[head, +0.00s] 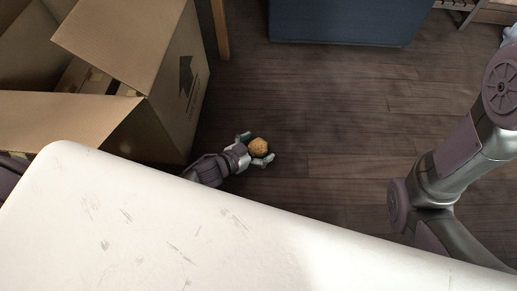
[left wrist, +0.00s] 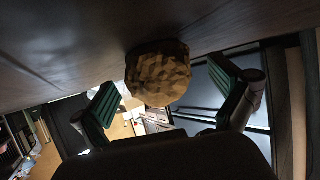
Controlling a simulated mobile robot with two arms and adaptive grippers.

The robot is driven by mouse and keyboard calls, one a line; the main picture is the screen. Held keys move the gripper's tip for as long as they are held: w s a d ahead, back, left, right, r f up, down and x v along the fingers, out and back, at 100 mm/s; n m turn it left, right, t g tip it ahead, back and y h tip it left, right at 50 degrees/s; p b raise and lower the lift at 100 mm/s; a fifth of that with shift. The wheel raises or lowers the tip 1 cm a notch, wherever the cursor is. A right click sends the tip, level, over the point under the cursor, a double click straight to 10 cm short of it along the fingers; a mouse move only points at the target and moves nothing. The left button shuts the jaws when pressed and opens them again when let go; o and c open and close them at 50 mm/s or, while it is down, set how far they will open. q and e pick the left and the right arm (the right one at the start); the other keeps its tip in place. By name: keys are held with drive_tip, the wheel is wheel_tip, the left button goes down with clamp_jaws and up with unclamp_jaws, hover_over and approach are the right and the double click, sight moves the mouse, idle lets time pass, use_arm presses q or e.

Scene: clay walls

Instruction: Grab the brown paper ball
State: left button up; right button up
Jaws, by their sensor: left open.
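The brown paper ball (head: 258,147) is a small crumpled tan ball low by the dark wooden floor, to the right of the cardboard box. My left gripper (head: 256,149) is open, with one finger on each side of the ball in the head view. In the left wrist view the ball (left wrist: 158,74) shows large, between and beyond the open green-padded fingers (left wrist: 171,98), with a gap to both pads. It appears to touch the floor surface at the top of that view. My right gripper is outside both views; only my right arm shows at the right of the head view.
An open cardboard box (head: 165,100) stands close left of my left gripper. A wooden leg (head: 220,30) and a blue piece of furniture (head: 345,20) are farther back. The wooden floor (head: 320,120) right of the ball is clear.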

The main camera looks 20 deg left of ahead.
use_arm(q)
drive_tip(key=c, duration=0.8)
drive_tip(key=shift+r, duration=0.1)
drive_tip(key=shift+c, duration=0.2)
